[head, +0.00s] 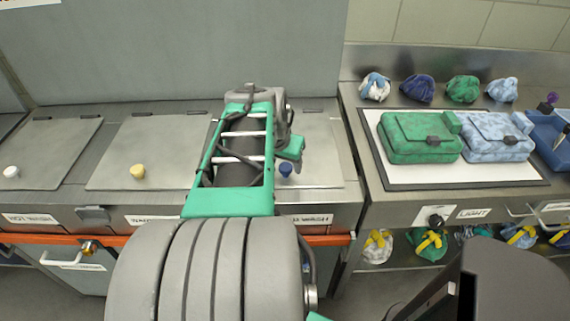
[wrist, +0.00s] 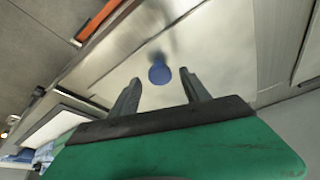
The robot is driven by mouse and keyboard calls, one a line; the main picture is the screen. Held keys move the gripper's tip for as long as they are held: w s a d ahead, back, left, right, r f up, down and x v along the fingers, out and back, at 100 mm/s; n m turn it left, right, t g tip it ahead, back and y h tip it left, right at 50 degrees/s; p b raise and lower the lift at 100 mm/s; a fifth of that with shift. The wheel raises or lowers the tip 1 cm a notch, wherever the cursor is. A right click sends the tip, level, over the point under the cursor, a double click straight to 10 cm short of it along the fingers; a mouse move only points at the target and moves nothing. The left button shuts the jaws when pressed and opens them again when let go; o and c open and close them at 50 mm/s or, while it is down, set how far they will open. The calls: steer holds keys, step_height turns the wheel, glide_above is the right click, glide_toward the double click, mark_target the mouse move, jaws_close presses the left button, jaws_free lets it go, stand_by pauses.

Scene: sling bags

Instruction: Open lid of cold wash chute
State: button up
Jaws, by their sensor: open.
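A flat metal lid (head: 318,155) with a blue knob (head: 286,169) lies shut at the right end of the chute counter. The label (head: 308,219) below it is partly covered by my arm and too small to read surely. In the wrist view, my gripper (wrist: 159,77) is open and empty, its two fingers pointing toward the blue knob (wrist: 159,75). The knob appears between and just beyond the fingertips, with no contact visible. In the head view my arm hides the left part of this lid, and my fingers cannot be made out.
To the left are shut lids with a yellow knob (head: 137,171) and a white knob (head: 11,172). An orange rail (head: 50,239) runs below the counter front. On the right table, a tray (head: 480,189) holds a green bag (head: 408,139) and a light blue bag (head: 497,137). Several bundled bags stand behind.

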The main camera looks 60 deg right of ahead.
steer(key=shift+d+f, duration=0.25)
steer(key=shift+f, duration=0.35)
steer(key=shift+c, duration=0.5)
jaws_close()
stand_by(0.5)
